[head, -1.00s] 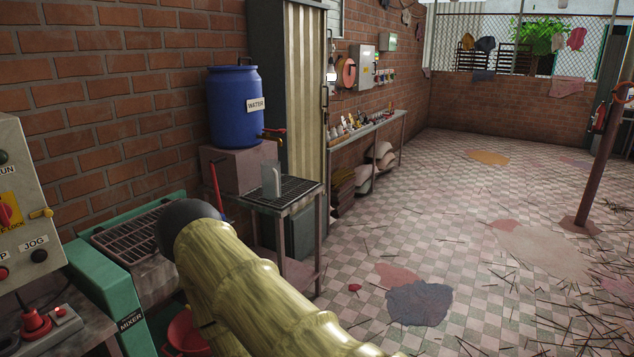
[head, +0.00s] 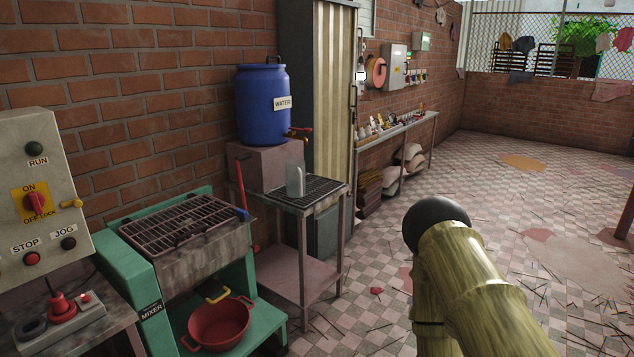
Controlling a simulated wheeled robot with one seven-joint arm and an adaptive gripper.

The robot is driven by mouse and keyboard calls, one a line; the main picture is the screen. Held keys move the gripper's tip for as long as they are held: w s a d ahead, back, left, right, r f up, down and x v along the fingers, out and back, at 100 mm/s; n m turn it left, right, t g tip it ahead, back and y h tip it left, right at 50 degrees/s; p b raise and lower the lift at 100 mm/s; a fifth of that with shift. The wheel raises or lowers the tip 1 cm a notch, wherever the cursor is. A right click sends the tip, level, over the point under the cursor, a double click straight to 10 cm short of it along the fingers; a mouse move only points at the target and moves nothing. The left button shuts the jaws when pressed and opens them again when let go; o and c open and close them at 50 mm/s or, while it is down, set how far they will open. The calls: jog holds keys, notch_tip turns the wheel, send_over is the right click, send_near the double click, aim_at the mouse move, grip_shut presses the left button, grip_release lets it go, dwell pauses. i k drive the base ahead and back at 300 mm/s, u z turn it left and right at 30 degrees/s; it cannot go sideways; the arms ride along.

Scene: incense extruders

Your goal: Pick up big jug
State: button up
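The big jug (head: 295,180) is a pale grey, translucent-looking vessel. It stands upright on the dark grate top of a small metal stand (head: 309,200), under the tap of the blue water barrel. My arm shows at the lower right, a yellow-green segmented limb with a dark rounded joint, well to the right of the jug and nearer to me. My gripper is not in view, so I cannot see its fingers or whether they hold anything.
The blue water barrel (head: 263,112) sits on a block against the brick wall. The green mixer (head: 141,262) with a grate top and a red basin (head: 219,322) stands left of the stand. A control box (head: 40,200) is at far left. Tiled floor with scattered sticks is open to the right.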

aim_at(295, 168)
jog(key=z, duration=0.65)
jog(key=i, duration=1.65)
jog(key=z, duration=0.1)
